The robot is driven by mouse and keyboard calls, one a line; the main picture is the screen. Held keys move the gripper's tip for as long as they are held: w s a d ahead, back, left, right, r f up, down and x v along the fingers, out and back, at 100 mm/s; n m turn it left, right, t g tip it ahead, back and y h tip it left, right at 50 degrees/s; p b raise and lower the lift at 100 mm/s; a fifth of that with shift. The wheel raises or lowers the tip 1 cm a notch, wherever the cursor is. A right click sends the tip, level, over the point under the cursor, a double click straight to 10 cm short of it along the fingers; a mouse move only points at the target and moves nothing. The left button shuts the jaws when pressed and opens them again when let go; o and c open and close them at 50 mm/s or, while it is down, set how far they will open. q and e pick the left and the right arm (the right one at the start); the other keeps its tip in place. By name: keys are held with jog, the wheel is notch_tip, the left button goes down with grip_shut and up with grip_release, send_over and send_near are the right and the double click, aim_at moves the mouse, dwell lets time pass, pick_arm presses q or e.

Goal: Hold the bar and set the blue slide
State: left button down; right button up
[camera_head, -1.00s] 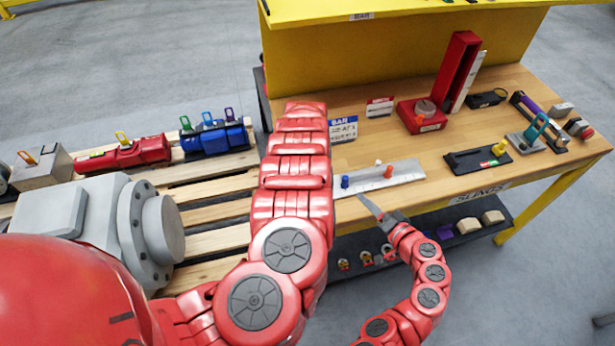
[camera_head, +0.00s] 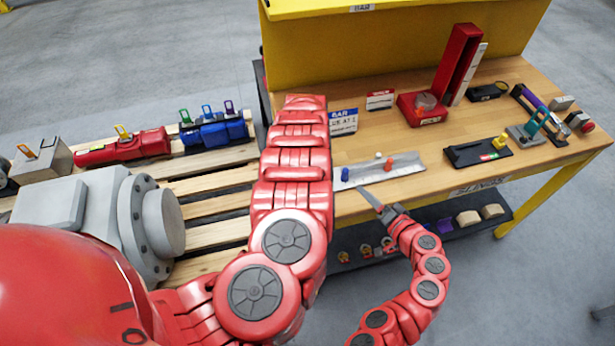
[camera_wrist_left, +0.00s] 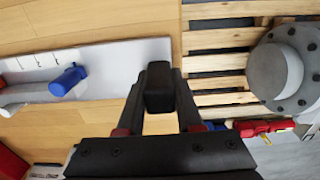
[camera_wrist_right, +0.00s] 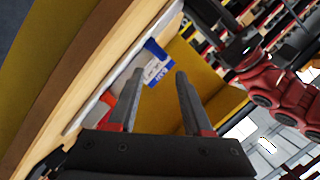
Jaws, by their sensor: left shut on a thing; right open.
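A silver-grey bar plate (camera_head: 408,164) lies along the bench's front edge. It carries a blue slide (camera_head: 344,174) near its left end, a white knob (camera_head: 378,155) and an orange knob (camera_head: 388,164). The blue slide also shows in the left wrist view (camera_wrist_left: 68,80) and the right wrist view (camera_wrist_right: 155,48). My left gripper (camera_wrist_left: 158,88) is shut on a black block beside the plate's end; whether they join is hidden. My left arm hides that gripper in the head view. My right gripper (camera_head: 368,194) is open and empty at the plate's front edge; its fingers (camera_wrist_right: 160,75) point toward the blue slide.
On the bench (camera_head: 410,130) stand a BAR card (camera_head: 343,122), a red stand (camera_head: 458,65) and a black tray (camera_head: 478,153). A pallet (camera_head: 215,205) with a grey flanged valve body (camera_head: 160,222) is at left. A lower shelf (camera_head: 440,240) holds small parts.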

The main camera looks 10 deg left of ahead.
aim_at(344, 176)
dwell(0.8)
